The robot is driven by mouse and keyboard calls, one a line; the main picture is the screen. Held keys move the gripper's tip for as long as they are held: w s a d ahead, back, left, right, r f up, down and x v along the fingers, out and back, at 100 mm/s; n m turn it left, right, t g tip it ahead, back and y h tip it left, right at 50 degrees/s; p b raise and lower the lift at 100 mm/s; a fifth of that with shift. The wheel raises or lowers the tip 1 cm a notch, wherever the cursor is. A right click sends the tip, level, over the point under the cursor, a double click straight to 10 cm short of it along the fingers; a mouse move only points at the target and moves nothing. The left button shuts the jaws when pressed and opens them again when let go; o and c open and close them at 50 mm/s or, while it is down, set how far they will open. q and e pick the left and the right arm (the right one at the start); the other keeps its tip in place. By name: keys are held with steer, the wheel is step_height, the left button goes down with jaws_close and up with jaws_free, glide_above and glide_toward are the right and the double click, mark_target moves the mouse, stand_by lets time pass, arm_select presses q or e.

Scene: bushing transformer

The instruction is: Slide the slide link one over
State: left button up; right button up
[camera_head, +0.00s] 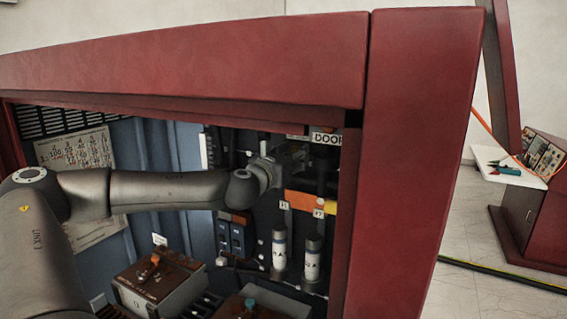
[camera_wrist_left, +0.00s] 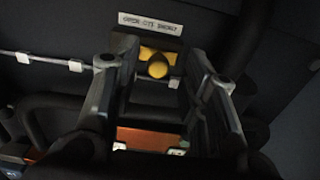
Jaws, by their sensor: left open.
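In the head view my left arm reaches through the red cabinet opening, and its gripper (camera_head: 292,158) is at the dark back panel, small and dim. In the left wrist view the gripper (camera_wrist_left: 163,58) is open, one finger on each side of a yellow knob (camera_wrist_left: 157,68) on a yellow plate. This is likely the slide link, though the frames do not confirm it. The knob shows in the gap, and I cannot tell whether a finger touches it. A white label (camera_wrist_left: 150,24) sits above it. The knob cannot be made out in the head view.
The red cabinet frame (camera_head: 412,130) borders the opening. Below my gripper are an orange strip (camera_head: 300,200), two white cylinders (camera_head: 312,258), a blue switch block (camera_head: 235,238) and a brown box (camera_head: 158,284). A white shelf (camera_head: 508,167) stands outside at right.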

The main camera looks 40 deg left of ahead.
arm_select(q)
steer(key=v, duration=1.2)
steer(key=shift+w+d, duration=0.15)
steer(key=shift+d, duration=0.1)
stand_by(0.6)
